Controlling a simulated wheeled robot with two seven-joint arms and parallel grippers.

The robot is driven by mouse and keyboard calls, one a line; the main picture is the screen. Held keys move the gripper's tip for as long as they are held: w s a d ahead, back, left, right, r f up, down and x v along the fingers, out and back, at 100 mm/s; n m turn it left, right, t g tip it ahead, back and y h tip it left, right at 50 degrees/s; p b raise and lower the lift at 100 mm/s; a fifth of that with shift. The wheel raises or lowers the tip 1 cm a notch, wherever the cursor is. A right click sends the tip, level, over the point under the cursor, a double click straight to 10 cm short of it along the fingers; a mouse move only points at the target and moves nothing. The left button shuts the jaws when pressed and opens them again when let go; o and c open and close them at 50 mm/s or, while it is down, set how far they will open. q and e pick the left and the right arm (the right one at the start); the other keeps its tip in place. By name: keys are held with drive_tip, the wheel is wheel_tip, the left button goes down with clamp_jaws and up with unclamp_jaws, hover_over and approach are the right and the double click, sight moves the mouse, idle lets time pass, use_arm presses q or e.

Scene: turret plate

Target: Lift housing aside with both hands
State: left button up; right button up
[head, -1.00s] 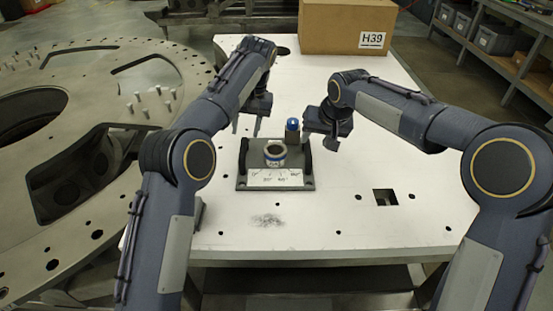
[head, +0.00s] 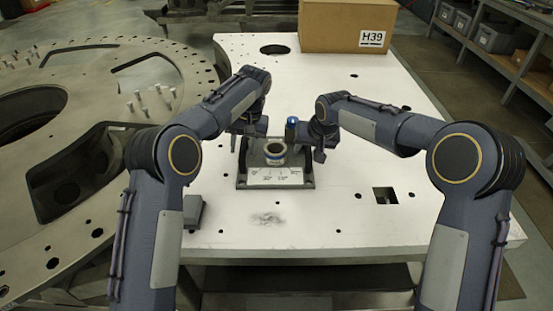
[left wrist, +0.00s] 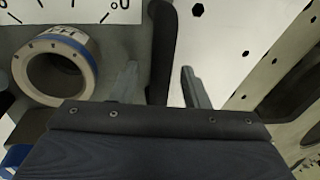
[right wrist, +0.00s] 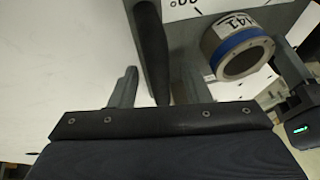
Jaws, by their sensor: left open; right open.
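The housing (head: 242,182) is a grey block with a dark upright bar along each side and a white scale plate (head: 275,177) at its front. A pale ring with a blue band (head: 275,153) sits in its middle. My left gripper (head: 242,147) is open at the left side; in the left wrist view its fingers (left wrist: 160,85) stand on either side of one dark bar (left wrist: 163,45). My right gripper (head: 318,152) is open at the right side; its fingers (right wrist: 155,87) straddle the other dark bar (right wrist: 151,45). Neither is closed on a bar.
A blue-capped post (head: 291,128) stands by the housing, close to my right gripper. The white table (head: 330,215) has holes and a square cutout (head: 385,195). A cardboard box (head: 335,25) is at the back. A large metal ring plate (head: 60,225) lies at left. The table's right side is clear.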

use_arm(q)
drive_tip(key=shift+f, duration=0.25)
use_arm(e)
drive_tip(key=shift+w+f, duration=0.1)
drive_tip(key=shift+f, duration=0.1)
use_arm(q)
clamp_jaws()
use_arm(e)
clamp_jaws()
idle(0.8)
